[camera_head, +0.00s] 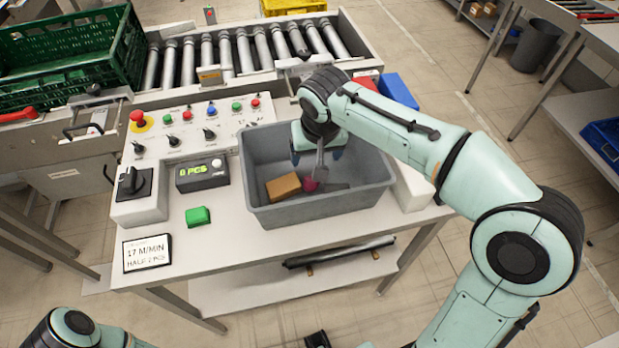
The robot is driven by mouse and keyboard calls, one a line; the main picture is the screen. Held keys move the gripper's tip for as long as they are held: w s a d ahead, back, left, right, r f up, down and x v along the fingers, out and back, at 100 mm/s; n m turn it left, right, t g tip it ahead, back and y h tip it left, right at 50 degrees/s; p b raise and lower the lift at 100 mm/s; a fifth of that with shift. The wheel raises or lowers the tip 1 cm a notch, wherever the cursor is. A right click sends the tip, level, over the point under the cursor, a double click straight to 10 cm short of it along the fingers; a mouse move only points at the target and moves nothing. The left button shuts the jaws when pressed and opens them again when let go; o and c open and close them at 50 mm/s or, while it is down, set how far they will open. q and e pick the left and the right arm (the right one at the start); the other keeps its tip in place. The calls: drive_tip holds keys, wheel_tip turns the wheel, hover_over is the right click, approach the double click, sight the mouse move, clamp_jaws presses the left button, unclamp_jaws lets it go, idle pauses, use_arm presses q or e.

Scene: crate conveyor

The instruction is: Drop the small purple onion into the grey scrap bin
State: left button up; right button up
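The small purple onion (310,184) lies low inside a grey bin (320,207) on the table, just right of a brown block. It is partly covered by a grey piece in front of my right gripper. My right gripper (317,157) reaches down into the bin from above, over the onion. Its two blue-tipped fingers look spread apart, with the onion below them. I cannot tell whether anything touches the onion. My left arm shows only at the bottom left edge; its gripper is out of view. A dark grey round bin (537,45) stands on the floor at the upper right.
The brown block (283,187) lies in the grey bin. A control panel (195,130) with buttons and a counter (202,174) stands left of it. A green block (198,216) and a sign (146,253) lie on the table. A roller conveyor (245,55) and green crate (70,60) are behind.

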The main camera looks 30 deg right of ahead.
use_arm(q)
drive_tip(key=r+p, duration=0.1)
drive_tip(key=w+r+p, duration=0.1)
drive_tip(key=shift+w+r, duration=0.15)
drive_tip(key=shift+r, duration=0.2)
use_arm(e)
drive_tip(key=v, duration=1.3)
drive_tip(key=shift+r, duration=0.2)
